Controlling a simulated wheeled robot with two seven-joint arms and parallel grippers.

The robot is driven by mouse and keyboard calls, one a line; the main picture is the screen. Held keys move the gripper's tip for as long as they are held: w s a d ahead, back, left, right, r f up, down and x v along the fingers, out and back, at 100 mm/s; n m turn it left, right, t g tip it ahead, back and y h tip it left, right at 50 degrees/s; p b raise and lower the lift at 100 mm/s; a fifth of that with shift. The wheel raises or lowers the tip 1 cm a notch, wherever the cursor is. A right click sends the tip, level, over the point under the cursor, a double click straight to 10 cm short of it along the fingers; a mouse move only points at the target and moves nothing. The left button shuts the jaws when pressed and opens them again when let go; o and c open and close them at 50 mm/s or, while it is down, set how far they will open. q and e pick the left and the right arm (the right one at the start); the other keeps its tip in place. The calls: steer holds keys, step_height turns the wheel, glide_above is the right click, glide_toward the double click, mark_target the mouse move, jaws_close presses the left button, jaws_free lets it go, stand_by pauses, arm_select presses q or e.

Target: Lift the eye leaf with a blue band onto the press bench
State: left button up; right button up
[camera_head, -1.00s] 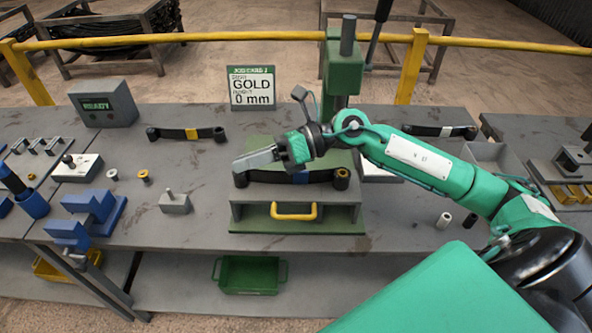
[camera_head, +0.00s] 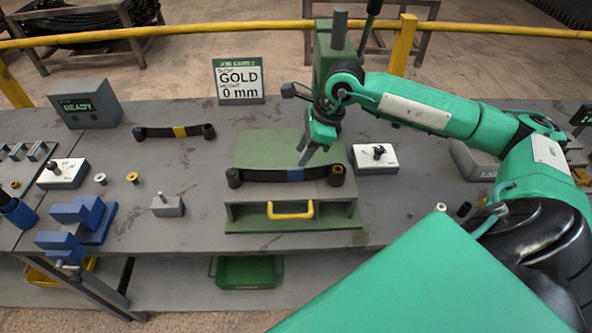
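The eye leaf with a blue band (camera_head: 263,176) is a dark, slightly bowed strip with a rolled eye at each end. It lies across the front of the green press bench (camera_head: 262,150), which has a yellow handle on its front. The blue band sits near the leaf's middle. Whether a fingertip touches the leaf is hard to tell. My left gripper is not in view.
The green press column (camera_head: 335,50) stands behind the bench. Blue fixtures (camera_head: 78,218) are at left, and a white block (camera_head: 376,160) is at right.

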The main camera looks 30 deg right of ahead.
mark_target(296, 169)
steer(key=shift+x, duration=0.85)
steer(key=shift+a+f+p, duration=0.1)
steer(key=shift+f+p, duration=0.4)
steer(key=shift+p, duration=0.15)
steer(key=p+x, duration=0.1)
steer(key=x, duration=0.2)
steer(key=shift+s+f+p, duration=0.15)
steer(key=shift+f+p, duration=0.1)
steer(key=shift+p, duration=0.15)
steer(key=shift+f, duration=0.5)
jaws_close()
steer(key=shift+w+r, duration=0.1)
steer(key=shift+w, duration=0.1)
